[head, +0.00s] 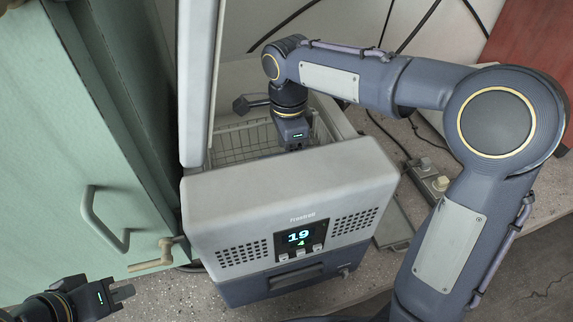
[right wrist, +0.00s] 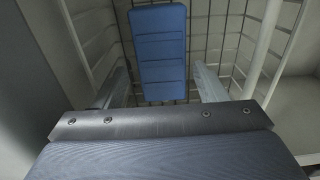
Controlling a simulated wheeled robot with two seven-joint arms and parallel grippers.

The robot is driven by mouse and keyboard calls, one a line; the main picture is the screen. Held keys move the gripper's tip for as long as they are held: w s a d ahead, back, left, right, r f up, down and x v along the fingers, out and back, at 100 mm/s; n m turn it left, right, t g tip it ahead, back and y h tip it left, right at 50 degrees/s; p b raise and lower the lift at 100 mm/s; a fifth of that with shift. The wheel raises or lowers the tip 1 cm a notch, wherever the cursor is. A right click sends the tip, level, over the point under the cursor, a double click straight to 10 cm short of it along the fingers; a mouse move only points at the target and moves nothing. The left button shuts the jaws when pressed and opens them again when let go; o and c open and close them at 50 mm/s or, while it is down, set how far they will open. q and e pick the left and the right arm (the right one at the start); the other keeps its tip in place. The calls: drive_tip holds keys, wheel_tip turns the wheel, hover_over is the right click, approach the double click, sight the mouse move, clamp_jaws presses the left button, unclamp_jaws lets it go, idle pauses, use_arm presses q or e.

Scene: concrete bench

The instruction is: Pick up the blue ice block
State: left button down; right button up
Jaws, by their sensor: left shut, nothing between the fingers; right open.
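The blue ice block (right wrist: 158,52) shows in the right wrist view, a flat ribbed block lying lengthwise inside a wire basket (right wrist: 221,45). My right gripper (right wrist: 162,84) is open, with one finger to each side of the block's near end. I cannot tell whether the fingers touch it. In the head view my right arm reaches into the open cooler (head: 290,185); its fingertips and the block are hidden behind the front wall. My left gripper (head: 126,292) is shut and empty at the lower left, outside the cooler.
The cooler's lid (head: 198,80) stands upright at the left of its opening. A green cabinet (head: 75,130) with a handle is to the left. A power strip (head: 428,178) and cables lie on the bench at the right. Basket walls stand close around my right gripper.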

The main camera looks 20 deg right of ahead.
drive_tip(key=shift+w+a+f, duration=0.1)
drive_tip(key=shift+a+f, duration=0.1)
drive_tip(key=shift+f, duration=1.75)
drive_tip(key=c, duration=0.9)
drive_tip(key=shift+o, duration=0.2)
drive_tip(key=shift+r, duration=0.1)
drive_tip(key=shift+r, duration=0.1)
